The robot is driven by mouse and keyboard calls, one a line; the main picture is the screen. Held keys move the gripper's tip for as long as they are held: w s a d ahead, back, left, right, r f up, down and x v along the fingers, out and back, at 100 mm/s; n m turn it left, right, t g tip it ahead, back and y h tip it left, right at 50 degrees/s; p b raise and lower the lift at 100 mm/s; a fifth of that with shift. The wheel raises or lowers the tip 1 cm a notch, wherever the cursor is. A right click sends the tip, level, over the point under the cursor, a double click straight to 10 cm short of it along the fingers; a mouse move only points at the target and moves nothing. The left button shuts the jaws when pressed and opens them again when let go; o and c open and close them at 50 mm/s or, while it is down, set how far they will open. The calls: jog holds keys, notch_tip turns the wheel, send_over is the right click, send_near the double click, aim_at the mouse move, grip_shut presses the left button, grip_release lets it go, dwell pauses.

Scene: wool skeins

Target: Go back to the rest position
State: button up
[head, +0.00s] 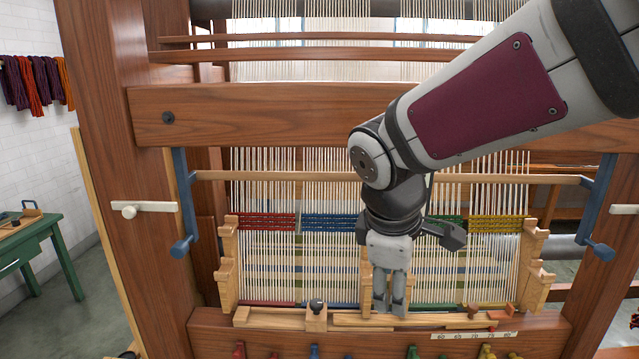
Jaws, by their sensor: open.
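My gripper (390,304) hangs fingers down in front of the loom's lower part, right of the middle. It is open, with nothing seen between its fingers. The fingertips are close in front of a wooden ledge (270,317); I cannot tell whether they touch it. My arm comes in from the upper right and hides part of the white warp threads (260,180) and the blue and green woven bands.
The wooden loom frame (250,115) surrounds my arm, with a thick post (135,200) at left. Blue brackets (184,205) hold a cross rod (270,176). Coloured pegs (314,352) line the bottom. A green table (40,238) stands at far left. Wool skeins (35,82) hang on the wall.

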jog(key=s+d+r+m+t+y, duration=0.1)
jog(key=s+d+r+m, duration=0.1)
jog(key=s+m, duration=0.4)
jog(key=s+d+r+m+t+y, duration=0.1)
jog(key=s+d+m, duration=0.4)
jog(key=s, duration=0.5)
jog(key=shift+d+r+m, duration=0.3)
jog(key=shift+r+m, duration=0.3)
jog(key=shift+m, duration=0.6)
